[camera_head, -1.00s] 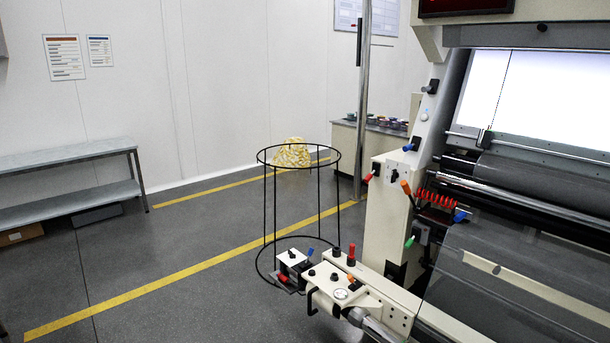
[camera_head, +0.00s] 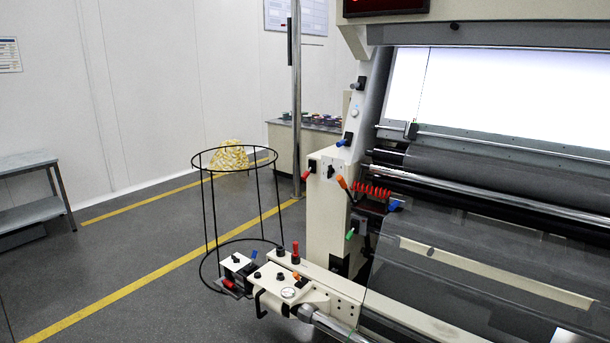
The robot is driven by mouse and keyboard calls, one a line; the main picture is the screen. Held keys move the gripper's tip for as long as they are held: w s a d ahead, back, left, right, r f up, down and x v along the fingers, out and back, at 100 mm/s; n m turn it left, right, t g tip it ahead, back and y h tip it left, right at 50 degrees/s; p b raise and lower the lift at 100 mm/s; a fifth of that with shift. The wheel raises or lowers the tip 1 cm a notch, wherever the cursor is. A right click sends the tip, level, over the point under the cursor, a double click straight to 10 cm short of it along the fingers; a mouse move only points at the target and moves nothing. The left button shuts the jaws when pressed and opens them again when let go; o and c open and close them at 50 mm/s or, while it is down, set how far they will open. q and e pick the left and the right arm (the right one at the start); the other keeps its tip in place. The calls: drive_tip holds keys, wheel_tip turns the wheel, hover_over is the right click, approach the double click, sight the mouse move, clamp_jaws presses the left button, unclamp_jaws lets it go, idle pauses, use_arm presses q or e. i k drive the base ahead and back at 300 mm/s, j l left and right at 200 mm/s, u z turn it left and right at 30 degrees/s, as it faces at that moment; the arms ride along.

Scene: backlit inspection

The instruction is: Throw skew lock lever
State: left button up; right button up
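The inspection machine (camera_head: 326,225) fills the right half of the head view. It carries several coloured levers and knobs, and I cannot tell which is the skew lock lever. An orange-tipped lever (camera_head: 342,183) tilts up at the side housing, with a red handle (camera_head: 306,175) to its left. A blue handle (camera_head: 343,142) is above and a green one (camera_head: 350,234) below. Another blue handle (camera_head: 394,206) sits by the rollers. On the front arm are an upright red handle (camera_head: 295,254) and a small orange one (camera_head: 298,276). Neither of my grippers is in view.
A black wire hoop basket (camera_head: 207,215) stands on the floor left of the machine, with yellow patterned cloth (camera_head: 230,156) at its far side. A grey bench (camera_head: 30,213) is at the left wall. Floor between bench and basket is clear.

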sight(304, 177)
drive_tip(key=i+z, duration=0.25)
drive_tip(key=i, duration=0.3)
drive_tip(key=i+j+z, duration=0.25)
drive_tip(key=i, duration=0.25)
